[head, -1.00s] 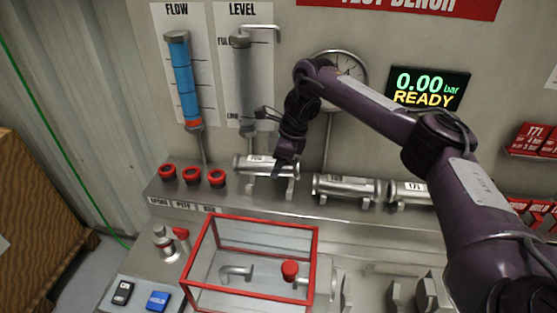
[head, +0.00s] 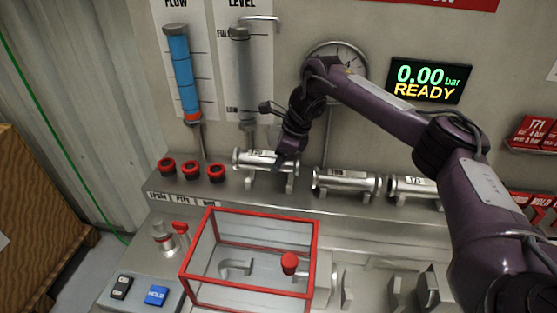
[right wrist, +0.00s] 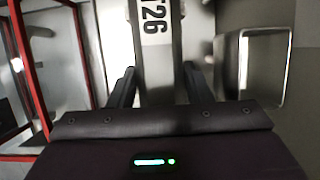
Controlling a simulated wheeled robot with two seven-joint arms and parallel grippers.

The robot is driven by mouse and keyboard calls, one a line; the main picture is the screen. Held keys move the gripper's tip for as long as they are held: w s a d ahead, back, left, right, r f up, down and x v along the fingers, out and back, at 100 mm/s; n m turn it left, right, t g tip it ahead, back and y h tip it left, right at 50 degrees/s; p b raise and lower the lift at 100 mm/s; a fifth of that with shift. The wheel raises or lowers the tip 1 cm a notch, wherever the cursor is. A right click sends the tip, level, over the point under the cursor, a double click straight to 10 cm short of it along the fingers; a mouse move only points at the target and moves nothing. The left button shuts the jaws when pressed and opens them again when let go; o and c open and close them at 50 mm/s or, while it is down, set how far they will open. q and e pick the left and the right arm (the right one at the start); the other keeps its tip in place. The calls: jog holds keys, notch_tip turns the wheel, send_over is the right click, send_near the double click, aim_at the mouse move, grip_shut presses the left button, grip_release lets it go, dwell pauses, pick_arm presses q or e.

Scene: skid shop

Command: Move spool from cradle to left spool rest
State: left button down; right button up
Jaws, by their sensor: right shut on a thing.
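A silvery spool (head: 252,158) with a white label lies at the left spool rest (head: 290,185), on the ledge of the bench. It looks level and low over the rest's supports; whether it bears on them I cannot tell. My right gripper (head: 282,162) is shut on the spool's middle from above. In the right wrist view the spool (right wrist: 155,60) lies between the two fingers, with label characters ending in 26. Metal uprights (head: 397,289), perhaps the cradle, stand empty on the lower bench. My left gripper is not in view.
Two more spools (head: 347,181) (head: 414,188) lie to the right on the ledge. Red-ringed ports (head: 192,171) are to the left. A red-framed clear box (head: 210,245) stands in front. The display (head: 430,81) reads 0.00 bar READY.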

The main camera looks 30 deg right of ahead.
aim_at(282, 169)
jog(key=shift+r, duration=0.15)
jog(key=shift+s+d+r+p, duration=0.3)
jog(key=shift+p, duration=0.05)
dwell(0.3)
jog(key=shift+f, duration=0.3)
dwell(0.6)
jog(key=shift+f, duration=0.25)
jog(key=shift+f+b, duration=0.5)
jog(key=shift+f, duration=0.15)
jog(key=shift+f, duration=0.4)
dwell(0.4)
jog(key=shift+f+b, duration=0.2)
jog(key=shift+b, duration=0.15)
jog(key=shift+f, duration=0.4)
dwell(0.4)
